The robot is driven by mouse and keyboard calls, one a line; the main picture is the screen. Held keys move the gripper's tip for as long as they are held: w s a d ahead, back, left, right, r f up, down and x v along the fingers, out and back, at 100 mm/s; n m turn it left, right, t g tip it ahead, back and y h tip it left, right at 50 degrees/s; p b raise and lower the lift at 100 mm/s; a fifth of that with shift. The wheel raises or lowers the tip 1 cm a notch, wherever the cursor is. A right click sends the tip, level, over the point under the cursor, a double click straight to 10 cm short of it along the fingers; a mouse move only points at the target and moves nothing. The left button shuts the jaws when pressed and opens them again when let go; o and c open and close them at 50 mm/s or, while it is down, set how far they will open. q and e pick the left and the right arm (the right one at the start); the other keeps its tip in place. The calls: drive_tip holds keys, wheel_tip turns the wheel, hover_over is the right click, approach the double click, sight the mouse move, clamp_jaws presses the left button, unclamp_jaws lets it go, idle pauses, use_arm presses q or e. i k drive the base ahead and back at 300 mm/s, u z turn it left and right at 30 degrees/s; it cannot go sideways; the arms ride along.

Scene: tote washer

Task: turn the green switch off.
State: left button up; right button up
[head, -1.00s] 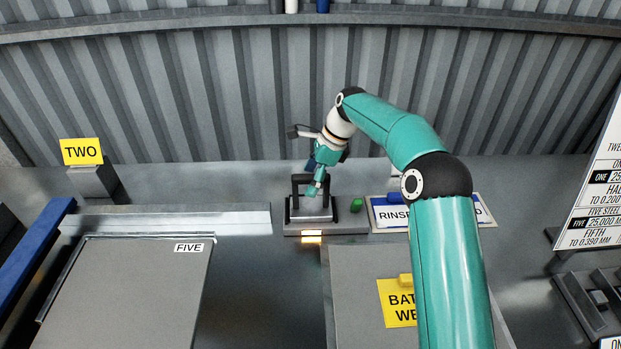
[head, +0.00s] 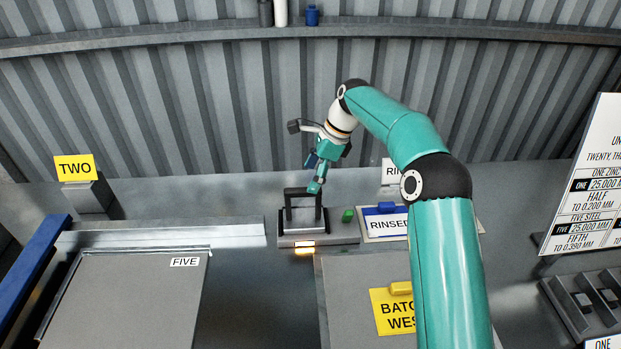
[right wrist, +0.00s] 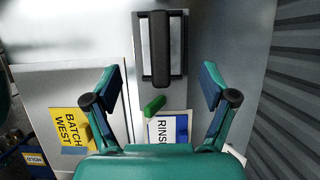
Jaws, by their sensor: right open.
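The green switch (head: 347,215) is a small green tab on the right part of a grey base plate, beside a black bar handle (head: 303,191). In the right wrist view the green switch (right wrist: 153,106) lies low between the spread fingers, and the black handle (right wrist: 160,48) is beyond it. My right gripper (head: 315,187) is open and empty, in front of the handle's top and left of the switch in the head view. I see no finger contact with the switch. My left gripper is not in view.
A RINSED sign (head: 385,224) with a blue tab stands right of the switch. A yellow BATCH WEST sign (head: 394,315) with a yellow tab is nearer. A lit amber strip (head: 304,245) is on the base's front. Corrugated wall (head: 220,90) rises behind.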

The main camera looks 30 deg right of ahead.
sight(348, 217)
drive_tip(key=k, duration=1.5)
